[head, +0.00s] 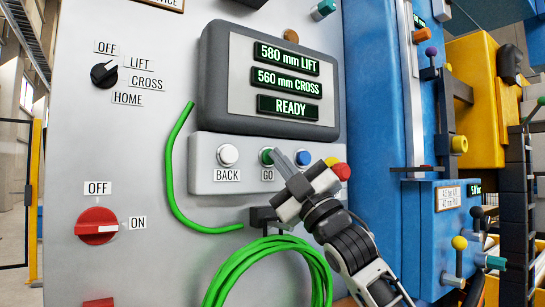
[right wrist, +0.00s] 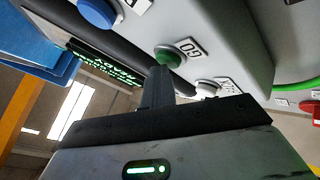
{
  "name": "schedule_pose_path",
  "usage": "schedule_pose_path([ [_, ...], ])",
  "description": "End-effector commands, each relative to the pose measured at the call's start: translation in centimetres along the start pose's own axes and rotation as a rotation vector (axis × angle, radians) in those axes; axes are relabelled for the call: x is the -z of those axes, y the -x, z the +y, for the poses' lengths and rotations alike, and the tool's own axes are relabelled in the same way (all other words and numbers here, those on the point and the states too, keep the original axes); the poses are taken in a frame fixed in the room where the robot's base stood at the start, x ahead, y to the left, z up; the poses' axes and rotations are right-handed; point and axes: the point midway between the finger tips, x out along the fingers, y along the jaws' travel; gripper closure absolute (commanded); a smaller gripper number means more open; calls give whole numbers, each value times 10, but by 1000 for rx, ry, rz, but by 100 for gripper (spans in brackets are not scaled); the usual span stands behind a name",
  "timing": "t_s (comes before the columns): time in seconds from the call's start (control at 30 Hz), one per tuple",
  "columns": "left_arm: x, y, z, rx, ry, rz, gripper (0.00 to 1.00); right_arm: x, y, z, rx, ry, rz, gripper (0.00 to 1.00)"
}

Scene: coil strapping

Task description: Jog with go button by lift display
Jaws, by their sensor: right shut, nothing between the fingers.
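The green GO button (head: 266,156) sits on the panel between the white BACK button (head: 228,155) and a blue button (head: 303,157). The lift display (head: 288,58) above reads 580 mm LIFT, 560 mm CROSS and READY. My right gripper (head: 276,157) is shut and empty, its fingertips right at the GO button. The right wrist view shows the shut fingers (right wrist: 160,72) just below the green button (right wrist: 168,57); I cannot tell whether they touch or press it. My left gripper is not in view.
A black selector knob (head: 104,74) has OFF, LIFT, CROSS and HOME labels; its mark seems turned toward LIFT. The red switch (head: 97,226) points to ON. A coiled green hose (head: 235,273) hangs below the buttons. A red button (head: 342,171) lies close beside my right gripper.

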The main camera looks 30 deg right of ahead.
Motion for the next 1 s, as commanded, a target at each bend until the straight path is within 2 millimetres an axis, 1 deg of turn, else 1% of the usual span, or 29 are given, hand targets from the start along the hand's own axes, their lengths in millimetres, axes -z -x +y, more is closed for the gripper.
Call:
schedule_pose_path([
  [0.2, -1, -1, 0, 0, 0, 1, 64, 0, 2, 0, 3, 0, -4, 100],
  [0.5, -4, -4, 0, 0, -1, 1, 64, 7, 13, 6, 3, 0, -3, 100],
  [0.87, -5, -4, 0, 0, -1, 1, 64, 9, 14, 9, 0, 0, 0, 100],
  [1.0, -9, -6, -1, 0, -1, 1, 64, 14, 22, 14, -1, 3, 0, 100],
])
